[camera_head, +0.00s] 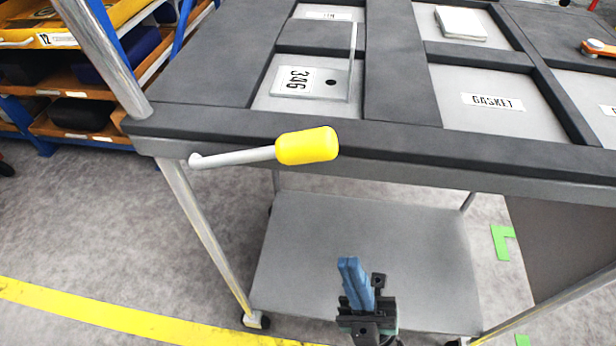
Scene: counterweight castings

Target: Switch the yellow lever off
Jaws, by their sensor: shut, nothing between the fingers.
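The yellow lever (307,146) has a fat yellow grip on a grey rod. The rod pivots at its left end on the front edge of the grey cart, near the left front leg. The lever points to the right and slightly upward in the picture. My gripper (348,262) is at the bottom middle, below the lever and apart from it. Its blue fingers are together, pointing up, with nothing between them. It shows in front of the cart's lower shelf.
The cart top (405,140) has dark dividers around recessed compartments, one labelled GASKET (492,101) and one holding a plate marked 346 (296,81). A shelf rack with bins (75,115) stands at the back left. Yellow tape (130,322) crosses the open floor at left.

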